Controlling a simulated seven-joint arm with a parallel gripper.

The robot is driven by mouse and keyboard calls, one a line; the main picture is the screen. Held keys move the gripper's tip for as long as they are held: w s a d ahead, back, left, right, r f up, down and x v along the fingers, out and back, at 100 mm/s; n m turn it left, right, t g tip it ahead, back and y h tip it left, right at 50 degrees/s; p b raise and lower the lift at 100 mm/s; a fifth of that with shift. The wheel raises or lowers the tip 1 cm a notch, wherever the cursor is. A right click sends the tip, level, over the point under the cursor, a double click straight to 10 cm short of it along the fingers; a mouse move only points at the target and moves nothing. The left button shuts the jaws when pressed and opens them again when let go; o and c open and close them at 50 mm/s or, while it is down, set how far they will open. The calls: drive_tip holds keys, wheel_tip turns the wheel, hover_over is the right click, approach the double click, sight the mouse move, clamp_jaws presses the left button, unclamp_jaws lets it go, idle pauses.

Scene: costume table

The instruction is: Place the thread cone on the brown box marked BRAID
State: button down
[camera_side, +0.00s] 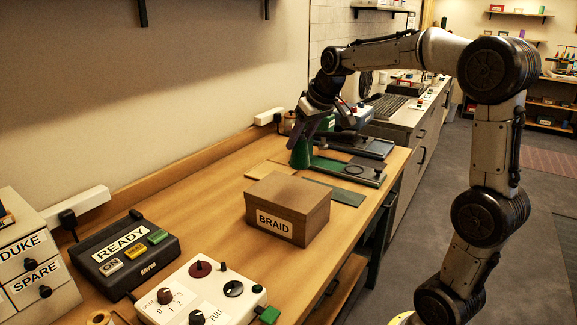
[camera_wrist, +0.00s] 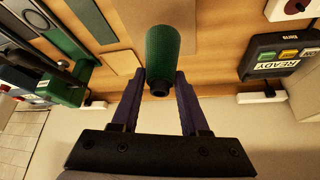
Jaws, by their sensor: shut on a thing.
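The green thread cone (camera_side: 301,154) is at the far part of the table, behind the box. My gripper (camera_side: 307,133) is shut on it from above. In the wrist view the cone (camera_wrist: 163,50) sits between the two dark fingers of my gripper (camera_wrist: 157,82), its narrow dark end toward me. Whether its base touches the table is hard to tell. The brown box marked BRAID (camera_side: 304,217) stands closed on the table, nearer the side camera than the cone. Its lid looks bare.
A dark and green machine (camera_side: 350,168) lies right of the cone. A flat dark green mat (camera_side: 345,197) lies behind the box. A READY panel (camera_side: 125,252), a white control box (camera_side: 205,290) and drawers marked DUKE and SPARE (camera_side: 30,262) stand nearer. Wood left of the box is clear.

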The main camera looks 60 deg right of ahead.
drive_tip(key=shift+d+x, duration=0.1)
drive_tip(key=shift+x, duration=2.45)
drive_tip(key=shift+d+x, duration=0.15)
drive_tip(key=shift+x, duration=2.4)
drive_tip(key=shift+s+f, duration=0.15)
drive_tip(key=shift+f, duration=0.1)
drive_tip(key=shift+c, duration=2.1)
unclamp_jaws()
drive_tip(key=shift+r, duration=0.1)
